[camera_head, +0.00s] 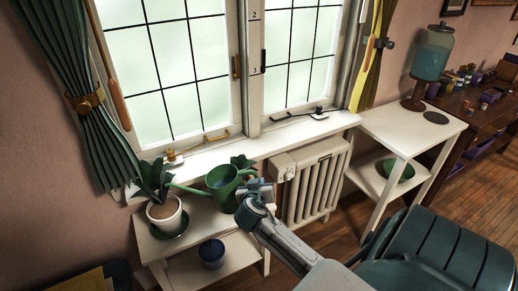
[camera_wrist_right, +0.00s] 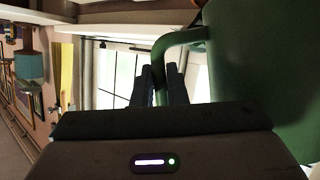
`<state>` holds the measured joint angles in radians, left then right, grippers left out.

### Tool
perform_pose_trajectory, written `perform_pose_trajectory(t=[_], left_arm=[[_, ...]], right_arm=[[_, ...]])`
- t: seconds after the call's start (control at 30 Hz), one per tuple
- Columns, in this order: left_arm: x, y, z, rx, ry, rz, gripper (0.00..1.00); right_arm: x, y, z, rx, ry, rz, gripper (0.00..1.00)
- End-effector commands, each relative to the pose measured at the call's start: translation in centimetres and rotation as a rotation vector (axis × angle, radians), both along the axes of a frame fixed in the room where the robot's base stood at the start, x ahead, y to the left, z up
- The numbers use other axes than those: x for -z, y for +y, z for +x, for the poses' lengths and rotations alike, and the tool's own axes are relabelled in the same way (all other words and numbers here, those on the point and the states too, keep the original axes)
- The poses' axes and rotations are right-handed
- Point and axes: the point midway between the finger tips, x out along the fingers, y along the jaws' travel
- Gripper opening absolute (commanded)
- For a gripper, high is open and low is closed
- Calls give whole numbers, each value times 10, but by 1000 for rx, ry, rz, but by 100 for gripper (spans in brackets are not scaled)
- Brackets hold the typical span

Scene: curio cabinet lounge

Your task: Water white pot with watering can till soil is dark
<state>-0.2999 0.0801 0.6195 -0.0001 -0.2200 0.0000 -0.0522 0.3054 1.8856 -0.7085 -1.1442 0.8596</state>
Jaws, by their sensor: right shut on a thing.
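The green watering can (camera_head: 221,184) is in my right gripper (camera_head: 258,187), to the right of the white pot. In the right wrist view the fingers (camera_wrist_right: 165,85) are shut on the can's green handle (camera_wrist_right: 172,42), with the can's body (camera_wrist_right: 265,70) at the right. In the head view its spout reaches left toward the pot. The white pot (camera_head: 166,221) stands upright on a green saucer (camera_head: 177,234) on a white shelf table. It holds a dark green leafy plant (camera_head: 154,177) and light brown soil (camera_head: 163,209). I cannot make out any water. My left gripper is not in view.
The white shelf table (camera_head: 214,229) stands under the window, with a dark blue pot (camera_head: 212,253) on its lower shelf. A radiator (camera_head: 318,180) is at its right. Another white stand (camera_head: 420,133) holds a green bowl (camera_head: 397,169) lower down.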

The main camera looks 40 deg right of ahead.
Motion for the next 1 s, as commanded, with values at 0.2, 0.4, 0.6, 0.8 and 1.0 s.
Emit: perform_pose_trajectory(t=[0.2,0.4,0.6,0.8,1.0], left_arm=[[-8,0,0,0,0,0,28],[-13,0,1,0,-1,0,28],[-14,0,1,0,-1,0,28],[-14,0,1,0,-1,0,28],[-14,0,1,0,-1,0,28]], right_arm=[[-11,2,2,0,14,-22,0],[-16,3,4,0,33,-40,0],[-17,3,4,0,40,-50,0],[-17,3,4,0,40,-50,0],[-17,3,4,-1,41,-49,0]])
